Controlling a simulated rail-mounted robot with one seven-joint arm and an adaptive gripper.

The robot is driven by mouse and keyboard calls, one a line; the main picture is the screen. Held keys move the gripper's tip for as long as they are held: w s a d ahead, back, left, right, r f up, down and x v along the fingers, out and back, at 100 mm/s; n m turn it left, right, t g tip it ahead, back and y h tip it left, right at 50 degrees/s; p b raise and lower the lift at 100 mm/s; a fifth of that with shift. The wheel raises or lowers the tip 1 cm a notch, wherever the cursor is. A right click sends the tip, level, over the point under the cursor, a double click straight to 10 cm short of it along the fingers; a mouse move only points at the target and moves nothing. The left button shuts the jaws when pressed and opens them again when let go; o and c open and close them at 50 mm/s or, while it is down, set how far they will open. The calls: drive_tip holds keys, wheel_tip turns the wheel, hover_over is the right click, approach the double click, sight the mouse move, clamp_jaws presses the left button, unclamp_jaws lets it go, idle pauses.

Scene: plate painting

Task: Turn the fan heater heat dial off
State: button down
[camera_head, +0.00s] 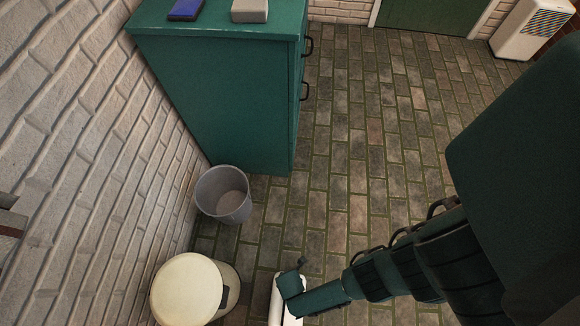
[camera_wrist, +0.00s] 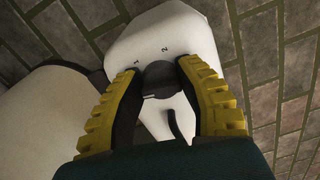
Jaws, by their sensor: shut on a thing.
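The white fan heater (camera_wrist: 165,36) stands on the brick floor in the wrist view, with the marks 1 and 2 on its top. Its dark round heat dial (camera_wrist: 160,76) has a light pointer line near its lower left edge. My gripper (camera_wrist: 158,80) has its yellow-padded fingers on both sides of the dial and is shut on it. In the head view the heater (camera_head: 283,300) is a white shape at the bottom edge, partly hidden by my gripper (camera_head: 291,287). The dial cannot be seen there.
A cream round-lidded bin (camera_head: 186,290) stands close to the left of the heater. A grey waste bin (camera_head: 223,195) and a green cabinet (camera_head: 225,95) stand behind, along the white brick wall. The floor (camera_head: 370,150) right of the cabinet is clear.

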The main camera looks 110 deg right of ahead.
drive_tip(key=shift+n, duration=1)
drive_tip(key=c, duration=0.7)
unclamp_jaws()
drive_tip(key=shift+o, duration=0.2)
wheel_tip(320, 180, up, 12)
